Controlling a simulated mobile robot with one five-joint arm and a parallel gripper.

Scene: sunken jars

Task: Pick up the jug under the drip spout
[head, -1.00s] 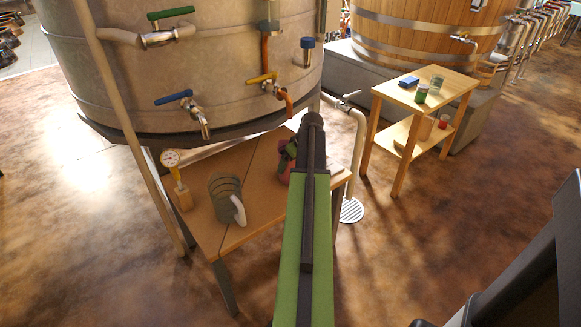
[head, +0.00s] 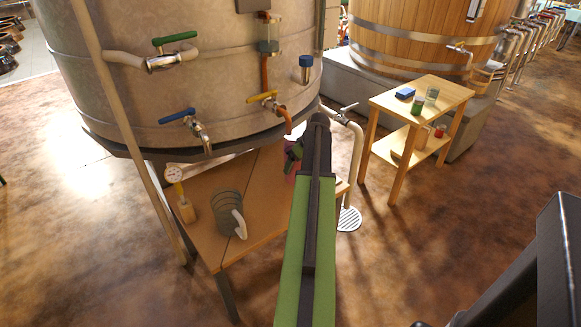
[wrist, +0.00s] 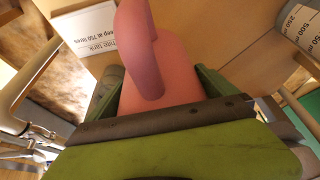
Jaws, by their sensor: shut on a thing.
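A pink jug (wrist: 180,85) fills the middle of the wrist view, with its curved handle towards the top. My gripper (wrist: 155,88) is shut on it, with green jaws on either side. In the head view my arm hides most of the pink jug (head: 290,172), and my gripper (head: 294,155) is over the right part of the wooden bench (head: 262,205). The copper spout (head: 286,122) under the yellow-handled tap is just above and left of my gripper. I cannot tell whether the jug touches the bench.
The large tank (head: 110,85) overhangs the bench. A pale pipe (head: 356,150) and side table (head: 425,95) are right.

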